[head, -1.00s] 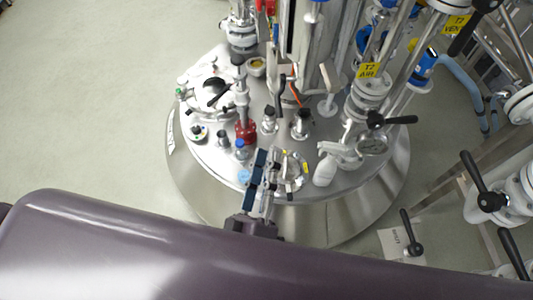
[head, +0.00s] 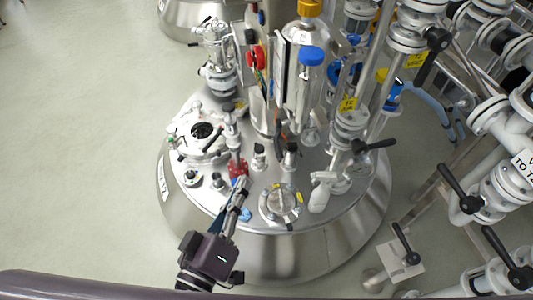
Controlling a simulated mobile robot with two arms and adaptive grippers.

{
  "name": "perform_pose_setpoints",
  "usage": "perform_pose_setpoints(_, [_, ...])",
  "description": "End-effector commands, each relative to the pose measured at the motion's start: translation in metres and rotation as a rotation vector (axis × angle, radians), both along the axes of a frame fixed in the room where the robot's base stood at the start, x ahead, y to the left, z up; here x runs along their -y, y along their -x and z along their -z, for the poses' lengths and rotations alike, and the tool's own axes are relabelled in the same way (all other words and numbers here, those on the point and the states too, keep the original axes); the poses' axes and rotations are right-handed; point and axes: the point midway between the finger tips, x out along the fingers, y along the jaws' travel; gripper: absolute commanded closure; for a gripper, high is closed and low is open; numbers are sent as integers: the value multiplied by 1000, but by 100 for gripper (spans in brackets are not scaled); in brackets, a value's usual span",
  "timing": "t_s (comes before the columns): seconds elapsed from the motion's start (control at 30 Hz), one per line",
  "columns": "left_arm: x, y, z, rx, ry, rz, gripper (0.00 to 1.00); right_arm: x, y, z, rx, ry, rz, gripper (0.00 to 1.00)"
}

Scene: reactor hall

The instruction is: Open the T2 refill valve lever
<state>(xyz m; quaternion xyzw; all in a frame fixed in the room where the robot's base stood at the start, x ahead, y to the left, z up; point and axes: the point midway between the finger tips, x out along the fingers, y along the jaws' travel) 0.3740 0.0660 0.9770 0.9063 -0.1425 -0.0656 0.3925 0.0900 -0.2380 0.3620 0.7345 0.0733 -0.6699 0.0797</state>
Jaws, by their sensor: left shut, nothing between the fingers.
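Several black valve levers show, and I cannot tell which is the T2 refill lever. One lever (head: 375,146) sits on the pipe stack below a small yellow label (head: 347,104). Others are at the right: an upper lever (head: 459,187), a lower lever (head: 406,243) and one near the right edge (head: 508,258). My left gripper (head: 239,187) is shut and empty over the front of the reactor lid, close to a red fitting (head: 237,168) in the picture. It is apart from these levers. My right gripper is not in view.
The round steel reactor lid (head: 213,208) is crowded with fittings, pipes and a round glass port (head: 280,202). White pipework with a partly cut-off white label (head: 523,165) fills the right side. The floor (head: 80,150) at the left is clear.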

Motion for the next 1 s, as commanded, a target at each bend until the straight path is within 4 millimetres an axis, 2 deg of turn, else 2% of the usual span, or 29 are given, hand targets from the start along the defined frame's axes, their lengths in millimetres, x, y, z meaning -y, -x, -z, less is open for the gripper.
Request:
perform_pose_setpoints(0.03, [2,-11,-6,4,2,-6,100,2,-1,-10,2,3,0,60])
perform_pose_setpoints(0.37, [24,-74,-5,3,4,-3,100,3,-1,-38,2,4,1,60])
perform_pose_setpoints(0.4, [30,-76,5,-1,3,0,100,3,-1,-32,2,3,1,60])
perform_pose_setpoints(0.57, [44,-85,16,1,1,0,100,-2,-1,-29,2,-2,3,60])
perform_pose_setpoints(1.0, [51,-90,20,1,-1,-1,100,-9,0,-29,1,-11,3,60])
